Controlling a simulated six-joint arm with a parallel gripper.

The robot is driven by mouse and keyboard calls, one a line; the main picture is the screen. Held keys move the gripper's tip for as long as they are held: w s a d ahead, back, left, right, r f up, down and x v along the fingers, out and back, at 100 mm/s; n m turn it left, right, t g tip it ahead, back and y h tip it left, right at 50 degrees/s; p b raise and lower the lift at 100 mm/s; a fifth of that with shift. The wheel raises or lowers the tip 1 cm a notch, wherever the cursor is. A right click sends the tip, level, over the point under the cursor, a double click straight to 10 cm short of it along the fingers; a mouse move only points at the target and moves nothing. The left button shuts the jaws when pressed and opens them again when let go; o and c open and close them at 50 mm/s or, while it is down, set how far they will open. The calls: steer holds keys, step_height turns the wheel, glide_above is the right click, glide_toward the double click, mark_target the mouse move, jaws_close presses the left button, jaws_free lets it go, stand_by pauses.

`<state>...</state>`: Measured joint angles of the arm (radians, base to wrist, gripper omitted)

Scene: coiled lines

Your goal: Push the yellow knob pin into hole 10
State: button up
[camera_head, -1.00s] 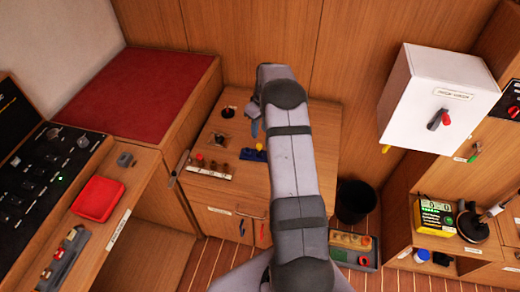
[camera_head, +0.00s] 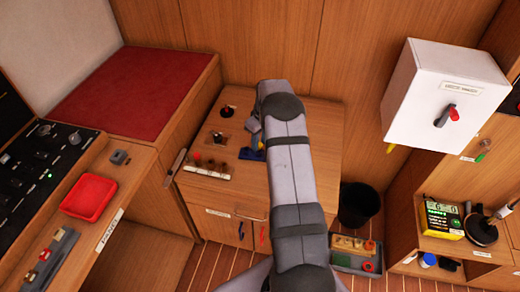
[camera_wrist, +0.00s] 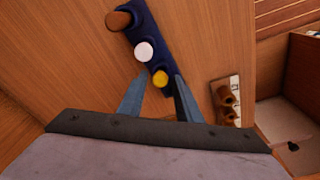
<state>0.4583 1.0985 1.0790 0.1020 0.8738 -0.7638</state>
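A dark blue block (camera_wrist: 137,32) on the wooden cabinet top holds a brown knob (camera_wrist: 118,20), a white knob (camera_wrist: 144,51) and the yellow knob pin (camera_wrist: 160,79) in a row. The block also shows in the head view (camera_head: 247,154), where my arm hides part of it. My gripper (camera_wrist: 160,80) is open, its blue fingers on either side of the yellow knob in the wrist view. I cannot tell whether they touch it, or how high they are. I cannot make out hole numbers.
A pale strip with dark knobs (camera_head: 207,171) lies left of the blue block. A white switch box (camera_head: 425,95) is at the right. The cabinet top (camera_head: 235,190) is clear in front.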

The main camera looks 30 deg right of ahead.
mark_target(260, 145)
jaws_close()
steer(key=shift+r, duration=0.55)
stand_by(0.4)
steer(key=shift+r+p, duration=1.95)
steer(key=shift+r, duration=0.8)
steer(key=w+a+r+p, duration=0.1)
steer(key=w+a, duration=0.1)
steer(key=a, duration=0.7)
steer(key=w+a+r+m+p, duration=0.1)
steer(key=a+r+p, duration=0.1)
steer(key=a, duration=0.8)
steer(key=shift+w+r, duration=0.3)
steer(key=shift+w, duration=0.1)
